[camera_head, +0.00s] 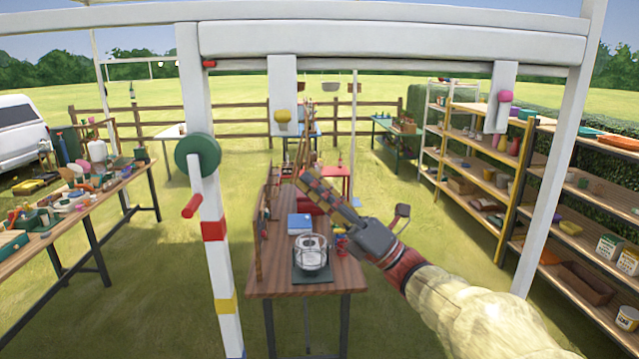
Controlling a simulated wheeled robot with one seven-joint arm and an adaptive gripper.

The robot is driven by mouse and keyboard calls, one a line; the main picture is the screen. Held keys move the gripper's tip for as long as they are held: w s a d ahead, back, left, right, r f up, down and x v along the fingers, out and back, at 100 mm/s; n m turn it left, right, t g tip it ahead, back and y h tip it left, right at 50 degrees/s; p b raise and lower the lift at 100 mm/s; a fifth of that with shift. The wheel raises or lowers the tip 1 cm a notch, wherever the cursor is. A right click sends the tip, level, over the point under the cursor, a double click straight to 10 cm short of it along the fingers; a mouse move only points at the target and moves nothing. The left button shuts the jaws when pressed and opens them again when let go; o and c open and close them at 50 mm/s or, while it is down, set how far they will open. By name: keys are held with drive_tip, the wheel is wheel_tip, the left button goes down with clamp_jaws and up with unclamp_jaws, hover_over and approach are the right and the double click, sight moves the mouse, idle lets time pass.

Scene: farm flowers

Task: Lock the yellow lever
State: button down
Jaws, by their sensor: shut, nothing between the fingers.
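A rounded yellow knob (283,116), which looks like the yellow lever's handle, sits on a white plate (283,82) hanging from the white overhead beam, left of centre. My arm reaches in from the lower right. My gripper (304,182) points up and left, with its long banded fingers together and nothing between them. In the picture its tips are below and slightly right of the yellow knob, apart from it. I cannot tell the depth gap between them.
A pink knob (505,97) hangs on a similar plate at right. A white post (212,260) with a green disc (198,155) and red handle (191,207) stands left. A wooden table (335,276) holds a glass pot (311,252). Shelves (482,170) line the right; grass is open beyond.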

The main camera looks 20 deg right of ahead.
sight(283, 122)
drive_tip(key=w+a+r+p, duration=0.2)
drive_tip(key=w+r, duration=0.3)
drive_tip(key=r, duration=0.2)
drive_tip(key=shift+w+a, duration=0.15)
drive_tip(key=shift+a, duration=0.25)
